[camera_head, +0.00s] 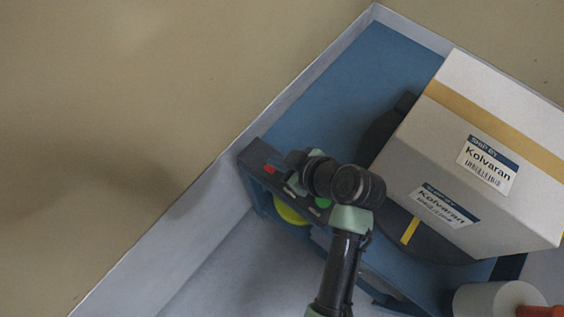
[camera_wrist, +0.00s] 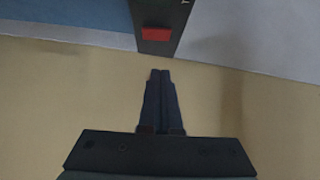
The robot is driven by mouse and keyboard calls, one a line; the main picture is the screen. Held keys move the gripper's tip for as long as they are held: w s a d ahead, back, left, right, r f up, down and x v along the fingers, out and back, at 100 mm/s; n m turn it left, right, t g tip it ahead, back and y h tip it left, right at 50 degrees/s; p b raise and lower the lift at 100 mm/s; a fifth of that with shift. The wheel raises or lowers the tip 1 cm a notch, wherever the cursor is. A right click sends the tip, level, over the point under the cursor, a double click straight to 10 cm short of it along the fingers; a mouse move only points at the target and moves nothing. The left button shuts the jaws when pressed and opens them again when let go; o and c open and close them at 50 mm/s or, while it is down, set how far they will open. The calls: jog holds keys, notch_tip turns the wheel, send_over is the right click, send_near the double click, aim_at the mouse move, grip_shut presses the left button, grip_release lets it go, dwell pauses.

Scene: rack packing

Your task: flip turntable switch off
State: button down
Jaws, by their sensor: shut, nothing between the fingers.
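The turntable (camera_head: 445,247) is a dark disc with a yellow mark, on a blue top, mostly hidden under a large carton. A dark control panel (camera_head: 255,160) sits at the left corner of the blue top. My arm covers part of the panel. In the wrist view the red switch (camera_wrist: 156,34) shows on the panel end, just beyond the fingertips. My gripper (camera_wrist: 160,75) is shut and empty, pointing at the red switch, with a small gap in the picture. Whether it touches anything cannot be told.
The white carton (camera_head: 475,95) with tan tape and labels stands on the turntable, to the right of my arm. A white roll (camera_head: 485,300) with an orange end lies at the bottom right. A pale rim (camera_head: 330,55) borders the blue top; tan floor (camera_head: 120,120) beyond is clear.

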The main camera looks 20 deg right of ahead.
jog(key=p+v, duration=0.1)
jog(key=v, duration=0.7)
jog(key=shift+s, duration=0.3)
